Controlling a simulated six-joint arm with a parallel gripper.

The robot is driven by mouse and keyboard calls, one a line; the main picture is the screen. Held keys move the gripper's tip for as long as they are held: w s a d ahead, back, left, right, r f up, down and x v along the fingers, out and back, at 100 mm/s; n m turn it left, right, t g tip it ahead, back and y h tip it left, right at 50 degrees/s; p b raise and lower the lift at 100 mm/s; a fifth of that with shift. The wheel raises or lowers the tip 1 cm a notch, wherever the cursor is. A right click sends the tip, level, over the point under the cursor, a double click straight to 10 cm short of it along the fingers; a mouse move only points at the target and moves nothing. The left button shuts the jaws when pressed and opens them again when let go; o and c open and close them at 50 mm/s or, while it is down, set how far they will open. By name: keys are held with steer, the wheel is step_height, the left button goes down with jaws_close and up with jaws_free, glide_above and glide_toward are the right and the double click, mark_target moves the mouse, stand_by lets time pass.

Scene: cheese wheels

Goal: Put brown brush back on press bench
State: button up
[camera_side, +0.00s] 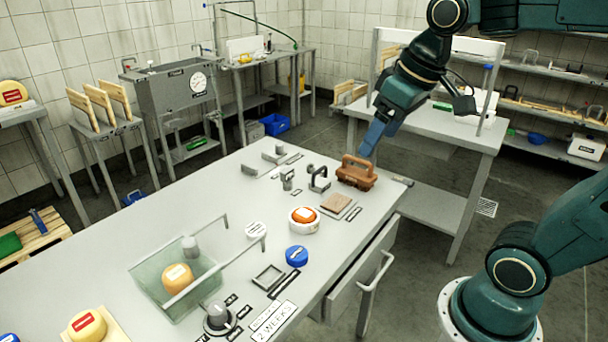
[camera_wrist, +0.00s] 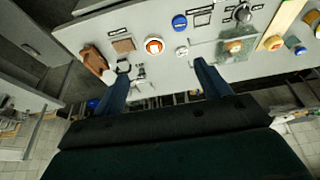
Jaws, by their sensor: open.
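The brown brush (camera_side: 356,178) with an arched handle stands on the grey bench (camera_side: 200,215) near its far right corner. In the wrist view the brush (camera_wrist: 94,60) is at the upper left, outside the left finger. My gripper (camera_side: 366,153) comes down from the upper right in the side view, its blue fingertips just above and behind the brush handle. In the wrist view my gripper (camera_wrist: 160,72) has its fingers wide apart with nothing between them. I cannot tell if a finger touches the brush. No label shows which bench is the press bench.
A brown square pad (camera_side: 336,202) lies beside the brush. A metal clamp (camera_side: 318,178), an orange-topped white round (camera_side: 303,219) and a blue puck (camera_side: 297,256) are close by. A glass tank (camera_side: 165,285) stands further left. A white-topped table (camera_side: 430,130) stands behind.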

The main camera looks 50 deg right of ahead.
steer(key=s+a+f+t, duration=0.1)
steer(key=s+a+f, duration=0.1)
steer(key=s, duration=0.5)
steer(key=shift+s+f, duration=0.4)
steer(key=shift+f, duration=0.4)
